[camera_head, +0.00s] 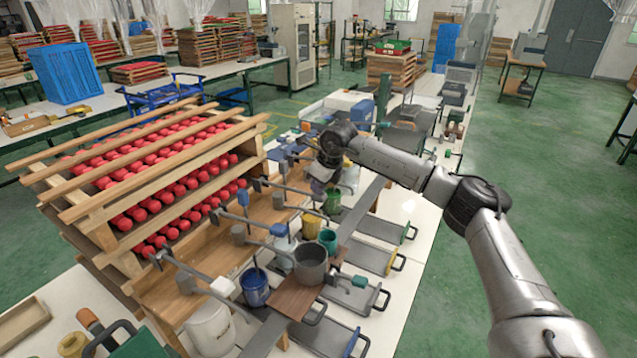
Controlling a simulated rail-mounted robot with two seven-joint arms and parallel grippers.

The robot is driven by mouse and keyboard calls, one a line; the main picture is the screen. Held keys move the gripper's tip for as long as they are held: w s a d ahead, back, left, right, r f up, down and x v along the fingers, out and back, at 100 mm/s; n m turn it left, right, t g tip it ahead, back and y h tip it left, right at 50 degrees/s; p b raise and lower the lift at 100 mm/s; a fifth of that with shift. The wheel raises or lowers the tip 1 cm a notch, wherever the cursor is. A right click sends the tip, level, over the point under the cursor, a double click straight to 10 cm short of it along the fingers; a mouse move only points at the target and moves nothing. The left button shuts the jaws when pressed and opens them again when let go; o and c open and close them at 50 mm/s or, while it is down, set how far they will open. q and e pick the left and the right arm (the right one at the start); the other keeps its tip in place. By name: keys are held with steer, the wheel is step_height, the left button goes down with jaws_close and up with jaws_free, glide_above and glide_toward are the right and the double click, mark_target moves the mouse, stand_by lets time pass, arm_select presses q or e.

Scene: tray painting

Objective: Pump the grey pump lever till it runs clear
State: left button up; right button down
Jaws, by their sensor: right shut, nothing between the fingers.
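Several long pump levers run in a row along the wooden bench (232,253), with grey, blue and white parts on them. One grey lever end (239,233) shows at the middle of the row, and another grey block (279,200) is farther back. I cannot tell which is the task's grey pump lever. My right gripper (319,180) is shut and empty, pointing down over the far part of the row, near the levers and pots. Whether it touches a lever is hidden by the wrist and clutter. No liquid stream can be made out. My left gripper is out of view.
A grey bucket (311,266), a blue bucket (255,289) and a white bucket (211,330) stand below the levers. A wooden rack of red balls (150,172) is at left. Handled grey trays (357,294) lie on the white table.

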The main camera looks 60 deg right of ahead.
steer(key=shift+f+b, duration=1.45)
steer(key=shift+f, duration=1.85)
step_height(320, 180, up, 11)
steer(key=p, duration=0.9)
steer(key=shift+f+p, duration=0.15)
steer(key=shift+p, duration=0.2)
steer(key=shift+r+p, duration=0.35)
steer(key=shift+r, duration=0.1)
